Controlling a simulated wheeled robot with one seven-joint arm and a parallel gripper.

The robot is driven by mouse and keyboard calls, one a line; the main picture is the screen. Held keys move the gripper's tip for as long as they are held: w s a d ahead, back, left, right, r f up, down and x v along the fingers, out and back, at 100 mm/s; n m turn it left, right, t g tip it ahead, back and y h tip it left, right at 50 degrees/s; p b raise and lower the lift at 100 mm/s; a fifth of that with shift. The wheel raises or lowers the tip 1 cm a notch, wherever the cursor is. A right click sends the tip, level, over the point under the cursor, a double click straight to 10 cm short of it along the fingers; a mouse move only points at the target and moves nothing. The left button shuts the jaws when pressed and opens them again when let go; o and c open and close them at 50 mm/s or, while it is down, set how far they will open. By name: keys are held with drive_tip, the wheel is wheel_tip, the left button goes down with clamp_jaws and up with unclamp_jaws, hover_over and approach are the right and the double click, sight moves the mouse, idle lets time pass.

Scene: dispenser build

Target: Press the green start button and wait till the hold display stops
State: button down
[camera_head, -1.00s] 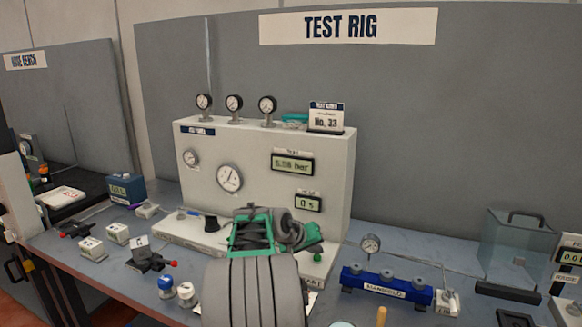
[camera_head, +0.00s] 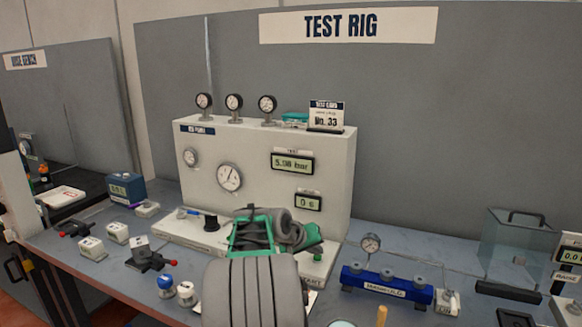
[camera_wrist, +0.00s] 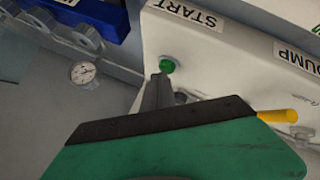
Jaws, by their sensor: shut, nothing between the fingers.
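The white test rig panel (camera_head: 335,160) stands on the bench with its hold display (camera_head: 308,203) reading "0 s". The display above it (camera_head: 292,163) reads about 5.98 bar. In the wrist view the round green start button (camera_wrist: 167,65) sits on the rig's pale base beside the START label (camera_wrist: 190,14). My gripper (camera_wrist: 160,82) is shut and empty, its dark fingertips right beside the button; I cannot tell whether they touch it. In the head view my gripper (camera_head: 318,250) is over the right part of the base, and my arm hides part of it.
A blue manifold (camera_head: 385,286) with a gauge (camera_head: 371,244) stands to the right. A clear box (camera_head: 518,245) is farther right. Valves, small white blocks and a blue-capped jar (camera_head: 165,283) are at left. A DUMP label (camera_wrist: 300,55) and yellow rod (camera_wrist: 278,116) show in the wrist view.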

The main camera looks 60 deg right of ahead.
sight(315, 258)
drive_tip(key=shift+f, duration=0.1)
idle(0.3)
drive_tip(key=shift+r+p, duration=0.3)
drive_tip(key=shift+p, duration=0.05)
drive_tip(key=shift+r, duration=0.1)
wheel_tip(315, 258, up, 6)
drive_tip(key=p, duration=0.4)
idle(0.5)
